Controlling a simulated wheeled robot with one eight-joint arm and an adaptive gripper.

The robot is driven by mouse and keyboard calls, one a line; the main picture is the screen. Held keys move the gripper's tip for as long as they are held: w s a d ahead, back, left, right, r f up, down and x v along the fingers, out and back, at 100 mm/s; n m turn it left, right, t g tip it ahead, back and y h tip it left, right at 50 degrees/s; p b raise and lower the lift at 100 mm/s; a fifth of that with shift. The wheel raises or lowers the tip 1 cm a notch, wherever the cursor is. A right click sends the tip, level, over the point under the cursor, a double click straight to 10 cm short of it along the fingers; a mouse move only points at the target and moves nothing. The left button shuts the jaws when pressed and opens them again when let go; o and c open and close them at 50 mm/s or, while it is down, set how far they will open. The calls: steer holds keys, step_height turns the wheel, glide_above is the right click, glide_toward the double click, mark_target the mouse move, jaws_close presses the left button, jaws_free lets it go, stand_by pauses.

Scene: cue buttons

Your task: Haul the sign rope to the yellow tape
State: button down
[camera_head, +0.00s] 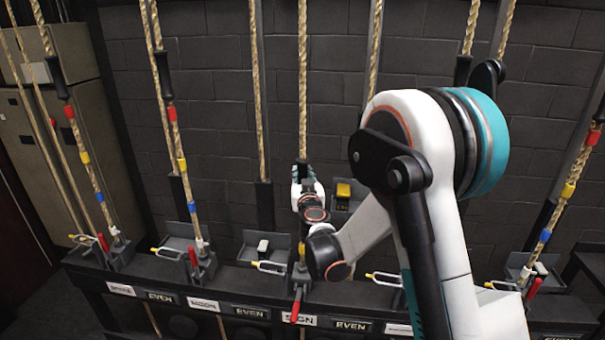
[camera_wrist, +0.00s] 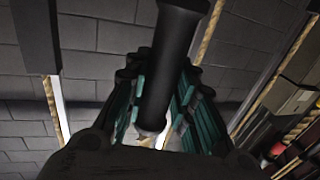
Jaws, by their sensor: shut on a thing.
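The sign rope (camera_head: 303,80) hangs down the wall above a white plate (camera_head: 299,318) that reads SIGN, partly covered by a red lever. My gripper (camera_head: 303,174) is shut around this rope line; in the wrist view a black sleeve (camera_wrist: 172,65) runs between its teal fingers (camera_wrist: 155,125). My wrist hides much of the line below the grip. A small yellow patch (camera_head: 301,249) shows just under my wrist; I cannot tell clearly whether it is tape. The line's red lever (camera_head: 296,305) points down over the rail front.
Neighbouring ropes carry red, yellow, blue and white tape bands, such as the one at left (camera_head: 177,140). Their red levers (camera_head: 193,257) stand more upright. Yellow-tipped wire loops (camera_head: 172,253) stick out from the rail (camera_head: 228,285). My arm covers the right-centre.

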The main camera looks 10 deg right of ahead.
steer(key=shift+f+b, duration=0.8)
steer(key=shift+f, duration=0.8)
steer(key=c, duration=1.3)
jaws_free()
steer(key=s, duration=1.2)
steer(key=shift+a, duration=0.3)
